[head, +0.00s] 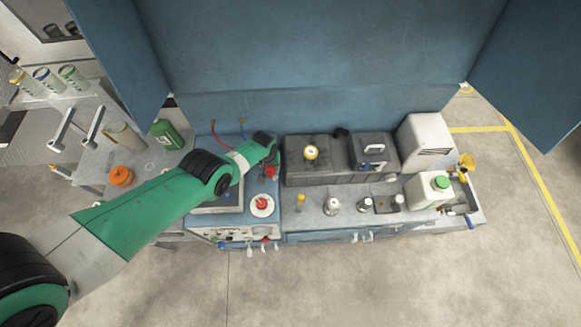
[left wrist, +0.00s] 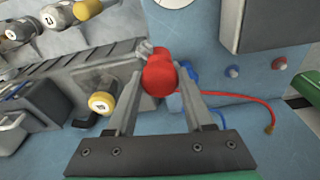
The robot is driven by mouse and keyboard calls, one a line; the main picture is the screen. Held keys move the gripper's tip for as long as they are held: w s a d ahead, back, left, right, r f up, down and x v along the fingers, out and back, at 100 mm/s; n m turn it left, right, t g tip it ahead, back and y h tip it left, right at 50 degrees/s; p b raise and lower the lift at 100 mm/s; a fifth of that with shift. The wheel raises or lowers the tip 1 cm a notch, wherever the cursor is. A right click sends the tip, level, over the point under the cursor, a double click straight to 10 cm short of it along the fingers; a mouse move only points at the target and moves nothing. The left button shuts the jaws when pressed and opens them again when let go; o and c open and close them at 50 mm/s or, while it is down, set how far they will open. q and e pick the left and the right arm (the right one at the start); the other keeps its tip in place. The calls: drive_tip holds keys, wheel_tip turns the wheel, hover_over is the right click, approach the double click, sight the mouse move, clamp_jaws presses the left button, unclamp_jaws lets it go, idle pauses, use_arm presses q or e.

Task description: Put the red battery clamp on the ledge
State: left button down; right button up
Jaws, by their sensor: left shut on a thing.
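The red battery clamp (left wrist: 160,76) is between the two fingers of my left gripper (left wrist: 163,84) in the left wrist view. The fingers are shut on it, and its red rounded end faces the camera. In the head view, my left gripper (head: 272,160) is over the blue-topped cabinet, with a red part of the clamp (head: 271,172) showing just below it. I cannot tell whether the clamp touches the surface below. Which surface is the ledge is not clear. My right gripper is in neither view.
Dark grey boxes (head: 312,172) with a yellow-capped top stand right of the gripper. A white jug (head: 428,189) and small bottles stand further right. A red cable (left wrist: 240,107) lies on the blue surface (left wrist: 235,38). An orange container (head: 121,176) is at left.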

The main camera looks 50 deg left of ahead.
use_arm(q)
drive_tip(key=shift+s+a+f, duration=0.25)
drive_tip(key=shift+s+f, duration=0.05)
drive_tip(key=shift+s, duration=0.15)
drive_tip(key=shift+s+a+f+n, duration=0.15)
drive_tip(key=shift+a+f+n, duration=0.2)
drive_tip(key=shift+a, duration=0.15)
drive_tip(key=shift+n, duration=0.35)
drive_tip(key=f+b, duration=0.2)
drive_tip(key=s+a+f+b, duration=0.1)
drive_tip(key=f+b, duration=0.2)
drive_tip(key=s+a+f+b, duration=0.1)
drive_tip(key=f+b, duration=0.1)
drive_tip(key=f, duration=0.1)
drive_tip(key=shift+s+f+b, duration=0.1)
drive_tip(key=shift+b, duration=0.25)
drive_tip(key=shift+f+b, duration=0.6)
drive_tip(key=shift+c, duration=1)
unclamp_jaws()
